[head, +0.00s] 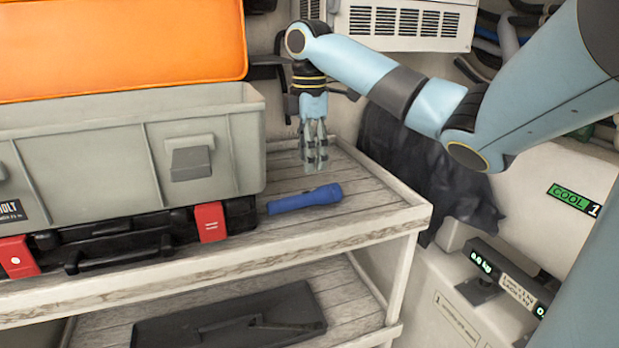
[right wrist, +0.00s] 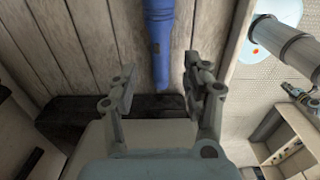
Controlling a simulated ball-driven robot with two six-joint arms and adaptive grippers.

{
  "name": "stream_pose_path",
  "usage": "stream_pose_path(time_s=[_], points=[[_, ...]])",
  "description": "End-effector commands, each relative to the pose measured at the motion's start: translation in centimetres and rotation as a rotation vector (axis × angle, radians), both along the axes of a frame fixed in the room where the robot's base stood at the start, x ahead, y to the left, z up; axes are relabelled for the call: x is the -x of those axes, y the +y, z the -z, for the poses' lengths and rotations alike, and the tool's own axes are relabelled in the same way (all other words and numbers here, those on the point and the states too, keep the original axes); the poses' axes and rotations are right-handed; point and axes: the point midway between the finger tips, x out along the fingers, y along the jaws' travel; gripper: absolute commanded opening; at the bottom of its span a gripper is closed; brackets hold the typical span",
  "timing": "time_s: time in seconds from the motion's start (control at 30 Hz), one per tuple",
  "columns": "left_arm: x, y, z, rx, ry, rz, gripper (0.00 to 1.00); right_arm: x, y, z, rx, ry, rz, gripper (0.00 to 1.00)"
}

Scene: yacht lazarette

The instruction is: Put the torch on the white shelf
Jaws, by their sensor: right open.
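The blue torch (head: 304,199) lies on the top board of a pale, white-edged slatted wooden shelf unit (head: 385,217), to the right of a dark case. My right gripper (head: 315,166) is open and empty, pointing down above the board just behind the torch in the head view. In the right wrist view the torch (right wrist: 160,45) lies ahead of and partly between the open fingers (right wrist: 162,92), with clear space on both sides. I cannot tell the exact height of the fingers above it. My left gripper is not in view.
A grey crate (head: 95,150) with an orange box (head: 120,45) above it fills the left, over a black case with red latches (head: 211,222). A dark case (head: 230,318) lies on the lower board. A black bag (head: 430,170) and a small scale display (head: 482,262) stand right.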

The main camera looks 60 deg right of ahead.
Motion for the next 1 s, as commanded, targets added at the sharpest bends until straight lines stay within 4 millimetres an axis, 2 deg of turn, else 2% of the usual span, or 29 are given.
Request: stream_pose_path(time_s=[0.1,0.27,1.0], points=[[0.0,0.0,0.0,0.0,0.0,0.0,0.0,-0.1,0.0,-1.7,0.0,-0.001,0.001,0.49],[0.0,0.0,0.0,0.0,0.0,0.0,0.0,0.0,0.0,-2.7,0.0,0.0,0.001,0.49],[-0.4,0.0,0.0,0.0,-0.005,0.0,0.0,0.0,0.0,-2.7,-0.001,0.001,0.001,0.49]])
